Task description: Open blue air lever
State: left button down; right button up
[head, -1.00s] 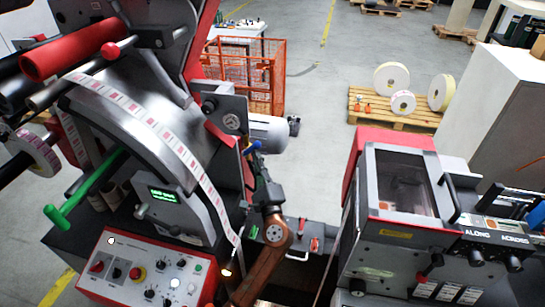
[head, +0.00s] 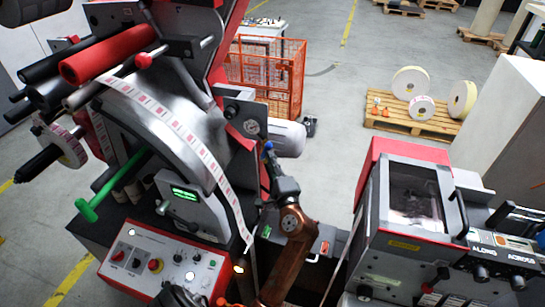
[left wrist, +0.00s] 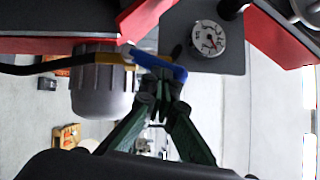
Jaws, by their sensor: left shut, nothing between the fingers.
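The blue air lever (left wrist: 160,64) is on a yellow fitting beside the gauge plate in the left wrist view. It slants down to the right there. In the head view the lever (head: 268,146) is a small blue spot at the right side of the rewinder. My left gripper (left wrist: 160,78) is shut and empty. Its dark fingertips meet right at the lever, overlapping its lower edge in the picture; I cannot tell whether they touch it. In the head view this gripper (head: 270,163) is just below the lever. My right gripper is not in view.
A pressure gauge (left wrist: 208,38) and a grey motor (left wrist: 103,88) flank the lever. The rewinder's control panel (head: 160,262) is at lower left. A second machine (head: 410,200) stands at right. An orange mesh cage (head: 265,75) and a pallet with rolls (head: 400,118) are behind.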

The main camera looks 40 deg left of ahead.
pick_arm(q)
jog(key=shift+s+a+r+n+g+p, duration=0.15)
jog(key=shift+r+n+g+p, duration=0.15)
jog(key=shift+n+p, duration=0.25)
jog(key=shift+a+r+p, duration=0.15)
jog(key=shift+a+p, duration=0.1)
jog(key=shift+p, duration=0.2)
dwell(2.4)
notch_tip(320, 180, up, 10)
dwell(0.5)
jog(key=shift+h, duration=0.3)
